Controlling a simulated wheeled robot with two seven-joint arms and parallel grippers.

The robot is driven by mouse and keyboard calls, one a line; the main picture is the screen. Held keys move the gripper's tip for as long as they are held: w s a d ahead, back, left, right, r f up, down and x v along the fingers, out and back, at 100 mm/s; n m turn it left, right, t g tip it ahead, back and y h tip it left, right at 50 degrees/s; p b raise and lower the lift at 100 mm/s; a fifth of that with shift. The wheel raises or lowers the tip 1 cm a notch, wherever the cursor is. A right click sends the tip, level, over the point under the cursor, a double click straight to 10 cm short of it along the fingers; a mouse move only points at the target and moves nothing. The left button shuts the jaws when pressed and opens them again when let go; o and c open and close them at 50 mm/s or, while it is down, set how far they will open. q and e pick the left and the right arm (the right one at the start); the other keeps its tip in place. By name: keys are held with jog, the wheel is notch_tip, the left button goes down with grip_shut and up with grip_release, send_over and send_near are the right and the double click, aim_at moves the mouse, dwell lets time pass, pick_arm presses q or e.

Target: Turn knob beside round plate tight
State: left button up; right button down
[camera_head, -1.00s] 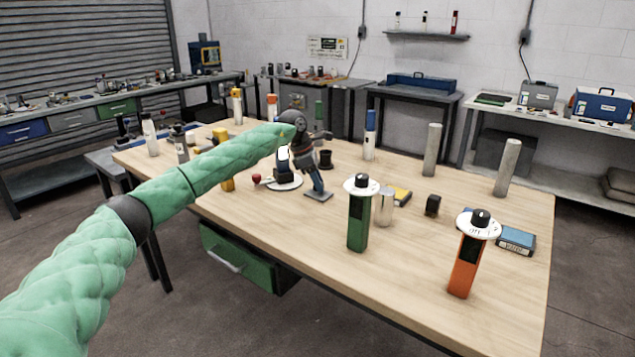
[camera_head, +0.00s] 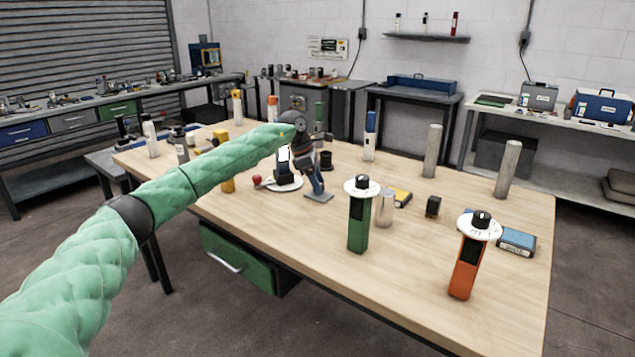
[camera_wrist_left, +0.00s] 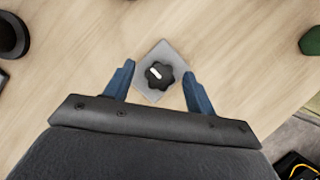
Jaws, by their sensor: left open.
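A black lobed knob (camera_wrist_left: 159,75) with a white mark sits on a grey square plate (camera_wrist_left: 172,54) in the left wrist view. The grey plate also shows in the head view (camera_head: 319,197), just right of the white round plate (camera_head: 293,186). My left gripper (camera_wrist_left: 158,70) is open, with one blue finger on each side of the knob and a visible gap to each. In the head view my left gripper (camera_head: 316,182) points down over the grey plate and hides the knob. My right gripper is not in view.
A green post (camera_head: 358,226) and an orange post (camera_head: 466,268) with white dial tops stand on the wooden table to the right. A metal cylinder (camera_head: 384,212) is beside the green one. A red ball (camera_head: 257,180) lies left of the round plate.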

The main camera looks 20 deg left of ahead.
pick_arm(q)
jog(key=shift+r, duration=0.1)
jog(key=v, duration=0.7)
jog(key=shift+r, duration=0.25)
jog(key=shift+a, duration=0.15)
